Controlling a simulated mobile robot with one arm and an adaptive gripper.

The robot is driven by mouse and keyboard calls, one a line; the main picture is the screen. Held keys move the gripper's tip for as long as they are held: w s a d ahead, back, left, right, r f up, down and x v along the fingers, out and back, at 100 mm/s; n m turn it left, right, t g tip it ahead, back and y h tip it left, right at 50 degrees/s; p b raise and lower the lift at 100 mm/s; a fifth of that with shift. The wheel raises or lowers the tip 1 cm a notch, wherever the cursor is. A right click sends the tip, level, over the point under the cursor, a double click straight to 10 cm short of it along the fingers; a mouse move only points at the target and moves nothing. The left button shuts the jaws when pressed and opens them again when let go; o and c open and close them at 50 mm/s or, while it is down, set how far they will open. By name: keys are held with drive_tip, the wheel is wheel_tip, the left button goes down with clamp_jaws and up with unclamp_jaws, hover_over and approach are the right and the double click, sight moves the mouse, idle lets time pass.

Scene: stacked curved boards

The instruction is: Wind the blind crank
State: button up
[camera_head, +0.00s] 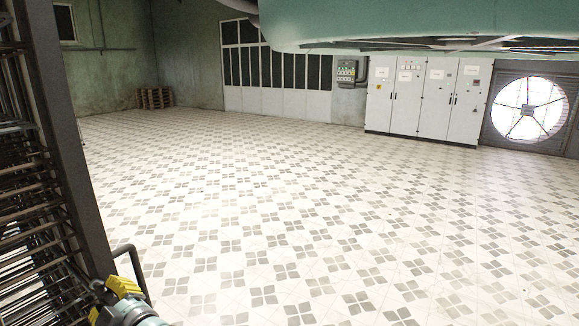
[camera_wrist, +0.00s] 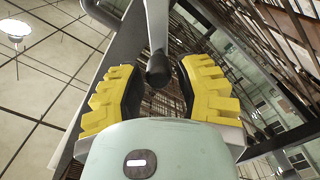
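In the wrist view a grey rod ends in a dark rounded knob (camera_wrist: 159,70); it looks like the crank's handle. My gripper (camera_wrist: 158,78) has its two yellow-padded fingers spread on either side of the knob, with a visible gap on both sides. The fingers look empty, and how far the knob lies from them in depth is unclear. In the head view my gripper (camera_head: 118,290) is at the bottom left, partly cut off, beside a dark bent bar (camera_head: 132,262). I cannot tell whether this bar is part of the crank. No blind is clearly visible.
A tall dark frame with stacked curved boards (camera_head: 35,200) stands close at the left, by my gripper. The tiled floor (camera_head: 300,210) is wide and clear. White cabinets (camera_head: 425,97), a round fan (camera_head: 530,108) and a pallet stack (camera_head: 155,98) are at the far walls.

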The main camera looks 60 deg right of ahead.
drive_tip(key=shift+o, duration=1.2)
drive_tip(key=shift+s, duration=0.1)
drive_tip(key=shift+s+r+p, duration=0.1)
drive_tip(key=shift+s+p, duration=0.55)
drive_tip(key=shift+s, duration=0.45)
drive_tip(key=shift+s+d+p, duration=0.15)
drive_tip(key=shift+s+p, duration=0.7)
drive_tip(key=shift+s, duration=1.5)
